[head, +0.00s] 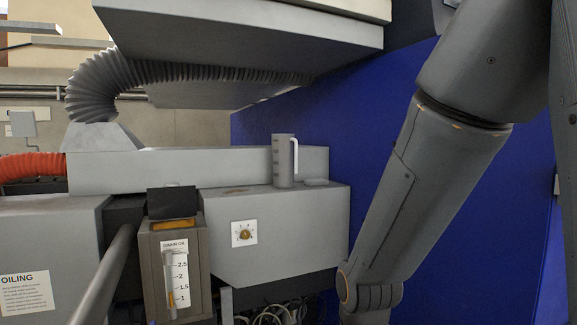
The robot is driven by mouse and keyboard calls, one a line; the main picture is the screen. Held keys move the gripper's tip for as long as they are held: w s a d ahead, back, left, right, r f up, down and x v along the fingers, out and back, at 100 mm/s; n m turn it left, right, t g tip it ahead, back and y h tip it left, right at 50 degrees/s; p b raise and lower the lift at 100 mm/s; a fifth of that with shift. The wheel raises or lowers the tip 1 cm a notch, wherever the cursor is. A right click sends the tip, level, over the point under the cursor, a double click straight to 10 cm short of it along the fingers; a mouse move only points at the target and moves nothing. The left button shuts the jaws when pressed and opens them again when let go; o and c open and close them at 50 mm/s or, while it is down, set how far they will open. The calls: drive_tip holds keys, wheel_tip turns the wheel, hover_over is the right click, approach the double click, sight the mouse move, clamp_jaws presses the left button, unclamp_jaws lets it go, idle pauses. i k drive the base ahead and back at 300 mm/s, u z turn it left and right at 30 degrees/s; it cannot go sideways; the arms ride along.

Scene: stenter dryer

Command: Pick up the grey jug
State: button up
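The grey jug (283,164) stands upright on top of a grey machine housing, near the middle of the head view. It is a tall, narrow cylinder with a pale handle on its right side. Nothing touches it from above. My arm comes down from the upper right to the lower middle, right of the jug and apart from it. My gripper is out of the picture below the bottom edge.
The grey housing (275,235) carries a small dial plate (244,233). A chain oil box (150,265) with a level scale stands left of it. A large grey hood (240,40) overhangs the jug. A blue wall panel (370,120) rises behind, to the right.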

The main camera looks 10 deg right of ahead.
sight(284, 145)
drive_tip(key=u, duration=0.3)
drive_tip(key=i, duration=1)
drive_tip(key=z, duration=0.4)
